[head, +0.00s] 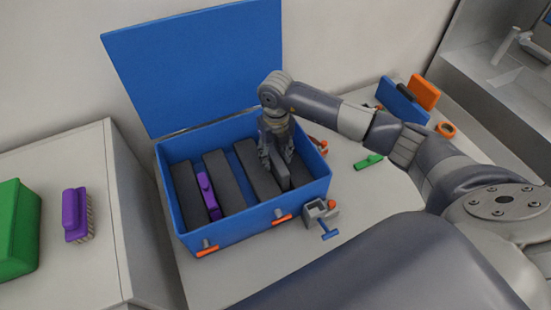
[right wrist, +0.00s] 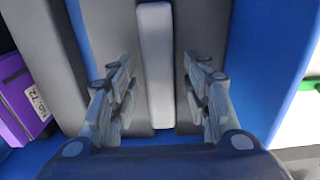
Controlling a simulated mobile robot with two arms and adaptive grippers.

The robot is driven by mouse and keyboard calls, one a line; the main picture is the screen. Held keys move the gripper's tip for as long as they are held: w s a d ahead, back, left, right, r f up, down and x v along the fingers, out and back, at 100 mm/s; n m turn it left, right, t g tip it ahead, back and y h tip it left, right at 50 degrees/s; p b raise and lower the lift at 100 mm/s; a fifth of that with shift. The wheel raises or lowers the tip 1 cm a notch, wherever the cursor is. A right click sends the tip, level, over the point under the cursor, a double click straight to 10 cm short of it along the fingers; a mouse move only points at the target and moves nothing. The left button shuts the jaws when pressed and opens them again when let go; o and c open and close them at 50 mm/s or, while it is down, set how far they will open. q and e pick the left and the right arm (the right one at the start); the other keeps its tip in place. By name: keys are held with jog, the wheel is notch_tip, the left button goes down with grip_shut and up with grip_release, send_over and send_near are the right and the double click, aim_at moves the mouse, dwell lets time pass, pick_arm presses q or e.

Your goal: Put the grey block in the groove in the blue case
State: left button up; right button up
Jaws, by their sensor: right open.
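The blue case (head: 240,232) stands open on the table, with thick dark grey bars inside and grooves between them. The grey block (right wrist: 155,65) is light grey and long. In the right wrist view it lies lengthwise between two dark bars, in line with the groove; how deep it sits is unclear. In the head view its near end (head: 283,179) shows below my right gripper. My right gripper (head: 277,163) points down into the case. In the right wrist view its fingers (right wrist: 156,100) are apart, one each side of the block, with gaps. My left gripper is not in view.
A purple block (head: 208,195) sits in another groove, left of my gripper. The blue lid (head: 200,60) stands raised behind. A small clamp (head: 321,214) is at the case's front right. A purple brush (head: 75,215) and green box (head: 15,230) are on the left cabinet.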

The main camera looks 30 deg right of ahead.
notch_tip(320, 180, up, 10)
jog(key=b, duration=0.2)
jog(key=shift+r+b, duration=0.15)
jog(key=shift+b, duration=0.25)
jog(key=shift+r, duration=0.1)
